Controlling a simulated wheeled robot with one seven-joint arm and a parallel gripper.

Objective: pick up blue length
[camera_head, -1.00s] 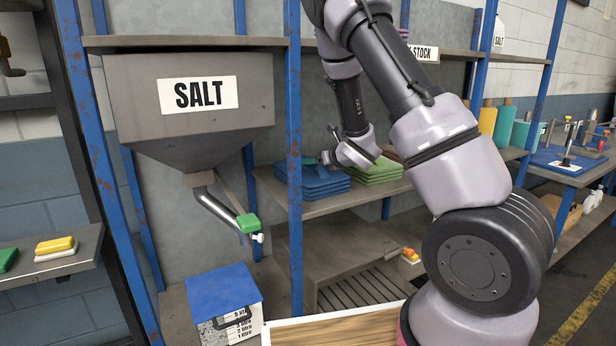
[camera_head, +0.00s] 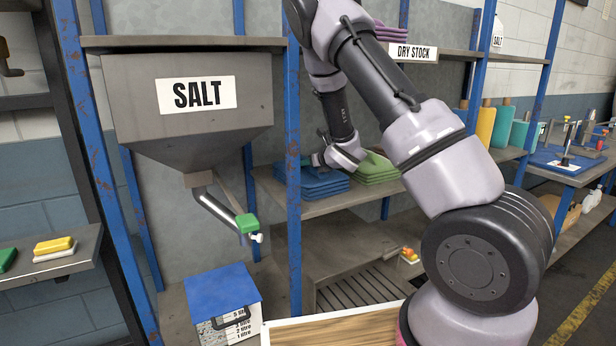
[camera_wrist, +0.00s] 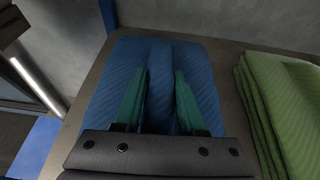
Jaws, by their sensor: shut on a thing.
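The blue lengths (camera_head: 322,182) lie as a folded stack on the middle shelf of the rack. In the wrist view the top blue length (camera_wrist: 160,62) fills the middle, with a raised ridge of cloth between the fingers. My gripper (camera_wrist: 161,85) is over this stack, its two green fingers shut on the ridge of blue cloth. In the head view my gripper (camera_head: 312,161) is small and partly hidden by my wrist. The cloth still rests on the stack as far as I can see.
A stack of green lengths (camera_head: 376,170) lies right beside the blue, also in the wrist view (camera_wrist: 285,110). A blue rack post (camera_head: 294,130) stands just left. The salt hopper (camera_head: 190,110) and its spout are further left. The DRY STOCK shelf (camera_head: 440,54) is above.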

